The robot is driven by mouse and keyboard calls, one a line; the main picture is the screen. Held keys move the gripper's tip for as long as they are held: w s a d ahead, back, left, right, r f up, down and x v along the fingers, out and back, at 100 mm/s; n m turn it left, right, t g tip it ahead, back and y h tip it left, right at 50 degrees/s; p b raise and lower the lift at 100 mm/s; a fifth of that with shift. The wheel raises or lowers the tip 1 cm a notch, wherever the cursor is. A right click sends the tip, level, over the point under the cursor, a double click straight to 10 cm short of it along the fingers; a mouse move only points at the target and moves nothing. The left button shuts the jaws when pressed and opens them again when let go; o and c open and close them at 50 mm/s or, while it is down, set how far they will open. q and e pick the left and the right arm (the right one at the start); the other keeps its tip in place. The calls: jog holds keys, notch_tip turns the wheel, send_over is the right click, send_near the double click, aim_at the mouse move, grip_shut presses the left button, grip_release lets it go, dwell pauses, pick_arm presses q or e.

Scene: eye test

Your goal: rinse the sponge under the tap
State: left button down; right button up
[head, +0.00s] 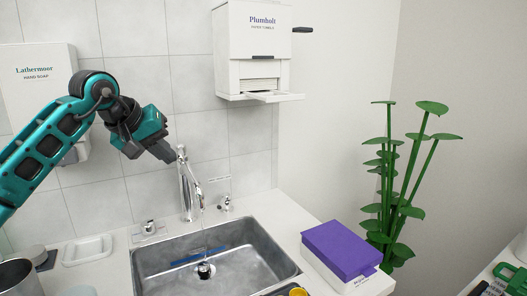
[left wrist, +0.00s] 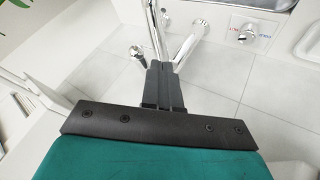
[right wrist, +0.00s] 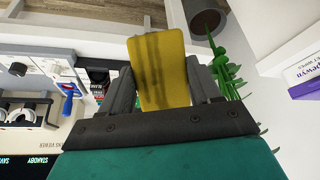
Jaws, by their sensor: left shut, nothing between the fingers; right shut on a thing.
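My right gripper (right wrist: 160,82) is shut on the yellow sponge (right wrist: 160,66), which has dark streaks on its face. A cut-off yellow patch at the head view's bottom edge is too small to identify. The chrome tap (head: 186,188) stands behind the steel sink (head: 160,262). A thin clear line, apparently water, drops from its spout towards the drain (head: 205,270). My left gripper (head: 170,156) is shut and empty beside the tap's top. In the left wrist view its closed fingers (left wrist: 162,68) are close to the chrome pipe (left wrist: 187,50); contact cannot be told.
A purple-topped box (head: 340,248) stands right of the sink, near a tall green plant (head: 392,190). A paper towel dispenser (head: 254,50) and soap dispenser (head: 38,80) hang on the tiled wall. A white soap dish (head: 88,250) and metal pot (head: 18,278) are at left.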

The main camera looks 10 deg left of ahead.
jog(key=shift+r, duration=0.1)
jog(key=shift+r+p, duration=0.35)
jog(key=shift+p, duration=0.05)
jog(key=shift+r+p, duration=0.4)
pick_arm(q)
jog(key=shift+w+d+r, duration=0.1)
jog(key=shift+w+d, duration=0.05)
jog(key=shift+d, duration=0.4)
jog(key=shift+w+d+r, duration=0.1)
jog(key=shift+w+d, duration=0.05)
jog(key=shift+d, duration=0.35)
pick_arm(e)
jog(key=shift+r, duration=0.2)
pick_arm(q)
jog(key=shift+d+f, duration=0.2)
jog(key=shift+r, duration=0.1)
